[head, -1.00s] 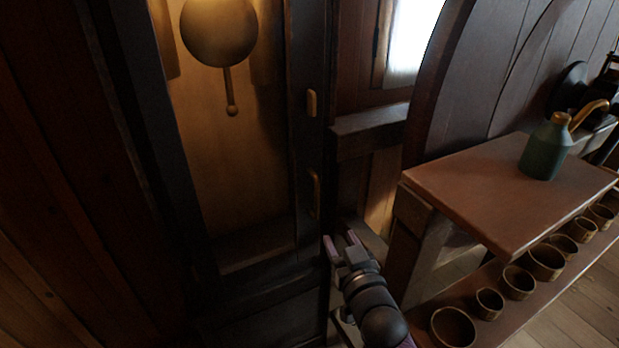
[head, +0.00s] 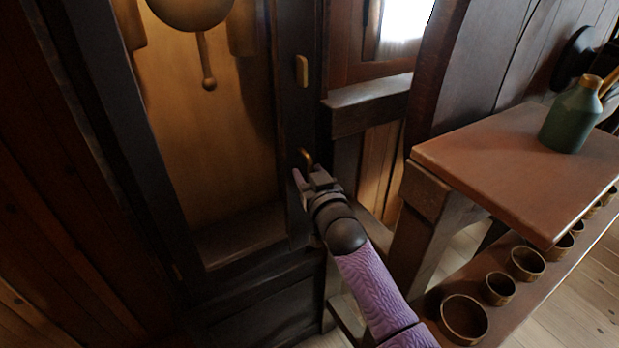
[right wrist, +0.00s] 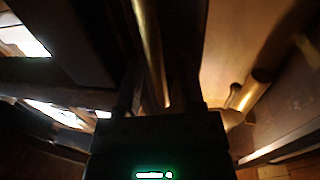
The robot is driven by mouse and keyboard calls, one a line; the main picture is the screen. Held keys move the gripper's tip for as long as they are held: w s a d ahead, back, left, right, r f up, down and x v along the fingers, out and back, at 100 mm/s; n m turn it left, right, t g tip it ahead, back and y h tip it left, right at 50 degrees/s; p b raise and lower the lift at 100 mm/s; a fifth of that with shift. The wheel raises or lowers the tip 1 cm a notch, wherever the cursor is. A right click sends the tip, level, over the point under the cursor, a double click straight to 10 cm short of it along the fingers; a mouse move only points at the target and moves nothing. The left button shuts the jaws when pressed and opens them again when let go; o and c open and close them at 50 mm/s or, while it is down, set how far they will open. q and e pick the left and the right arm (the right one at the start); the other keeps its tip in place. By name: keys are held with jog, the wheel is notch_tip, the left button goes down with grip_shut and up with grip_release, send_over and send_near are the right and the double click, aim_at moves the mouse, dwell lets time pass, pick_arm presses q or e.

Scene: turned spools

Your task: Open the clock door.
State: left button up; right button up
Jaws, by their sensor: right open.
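The clock door (head: 288,120) is a dark wooden frame around a lit amber opening, and it looks shut against the case. A brass pendulum (head: 190,8) hangs behind it. The brass handle (head: 306,156) is on the door's right stile, its lower part hidden by my right gripper (head: 309,174). That gripper is open at the handle. In the right wrist view the handle (right wrist: 149,45) runs as a long bar down between the two dark fingers; I cannot tell whether they touch it. A small brass plate (head: 301,71) sits higher on the stile. My left gripper is out of view.
A brown wooden table (head: 500,150) with a green bottle (head: 571,120) stands close to the right of my right arm. Several small round bowls (head: 464,318) line a lower shelf. A wooden ledge (head: 368,104) juts out right of the clock.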

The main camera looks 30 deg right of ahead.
grip_shut()
dwell(0.3)
dwell(0.3)
dwell(0.4)
dwell(0.4)
